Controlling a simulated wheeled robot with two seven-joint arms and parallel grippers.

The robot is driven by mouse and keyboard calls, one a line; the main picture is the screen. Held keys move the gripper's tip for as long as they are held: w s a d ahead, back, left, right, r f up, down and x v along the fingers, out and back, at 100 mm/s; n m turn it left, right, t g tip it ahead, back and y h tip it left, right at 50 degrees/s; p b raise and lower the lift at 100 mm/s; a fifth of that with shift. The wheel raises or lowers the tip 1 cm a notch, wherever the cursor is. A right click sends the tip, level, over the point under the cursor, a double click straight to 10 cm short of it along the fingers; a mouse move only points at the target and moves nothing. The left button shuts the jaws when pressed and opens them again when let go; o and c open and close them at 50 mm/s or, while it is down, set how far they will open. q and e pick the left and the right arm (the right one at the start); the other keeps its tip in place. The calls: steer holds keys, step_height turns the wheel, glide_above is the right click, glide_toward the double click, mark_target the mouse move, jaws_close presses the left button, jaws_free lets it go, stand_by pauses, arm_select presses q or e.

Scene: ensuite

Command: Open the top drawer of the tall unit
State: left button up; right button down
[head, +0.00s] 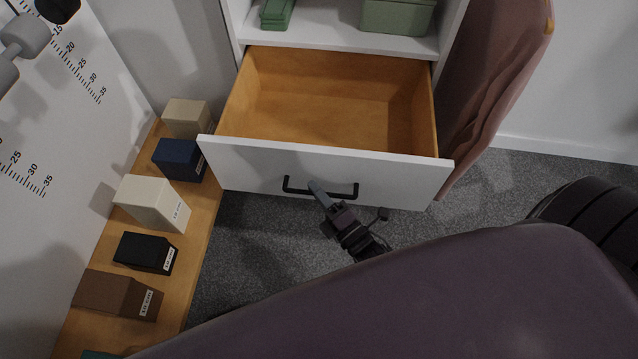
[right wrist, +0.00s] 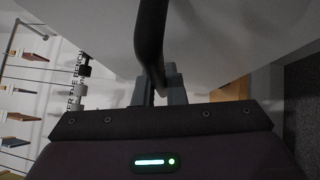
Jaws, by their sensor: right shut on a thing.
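The top drawer (head: 320,175) of the tall unit (head: 340,39) is pulled well out. It has a white front, and its wooden inside is empty. My right gripper (head: 318,190) is at the black bar handle (head: 346,196) on the drawer front and is shut on it. In the right wrist view the dark handle (right wrist: 150,40) runs down between the fingers of my gripper (right wrist: 163,88). My left gripper does not show in the head view.
A wooden bench (head: 205,215) at left carries several boxes, among them a navy one (head: 178,160) and a cream one (head: 152,203). Green boxes (head: 397,16) sit on the shelf above the drawer. A pink curtain-like thing (head: 495,85) hangs right of the unit. Grey carpet (head: 255,240) lies below.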

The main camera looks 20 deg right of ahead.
steer(key=c, duration=1.5)
jaws_free()
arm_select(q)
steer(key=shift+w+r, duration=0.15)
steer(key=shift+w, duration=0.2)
arm_select(e)
steer(key=v, duration=0.7)
steer(key=shift+s+d, duration=0.1)
steer(key=shift+s, duration=0.3)
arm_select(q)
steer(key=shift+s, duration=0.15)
